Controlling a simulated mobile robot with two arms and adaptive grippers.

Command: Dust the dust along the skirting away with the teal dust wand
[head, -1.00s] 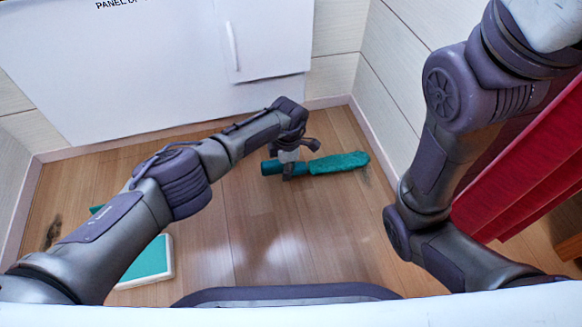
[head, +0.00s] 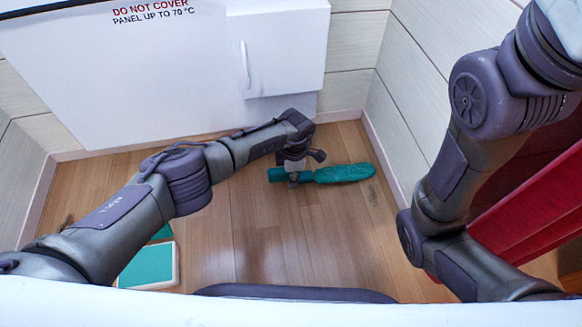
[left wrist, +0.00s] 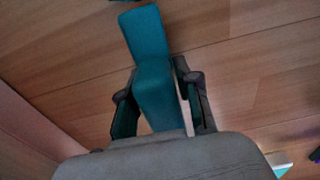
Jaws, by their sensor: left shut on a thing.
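My left gripper (head: 293,173) is shut on the teal dust wand (head: 345,174) just above or on the wooden floor; I cannot tell if it touches. The wand points right, its tip close to the right-hand skirting (head: 384,160). A faint grey dust patch (head: 372,191) lies just below the tip. A dark smudge (head: 67,223), perhaps dust, shows at the left, partly behind my left arm. In the left wrist view the wand (left wrist: 150,65) runs between both fingers of the gripper (left wrist: 160,95). My right arm is at the right; its gripper is out of view.
A white heater panel (head: 150,85) with a warning label and a white box (head: 285,50) stand along the back wall. A teal-and-white pad (head: 148,265) lies on the floor below my left arm. Red fabric (head: 530,200) hangs at the right. The middle floor is clear.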

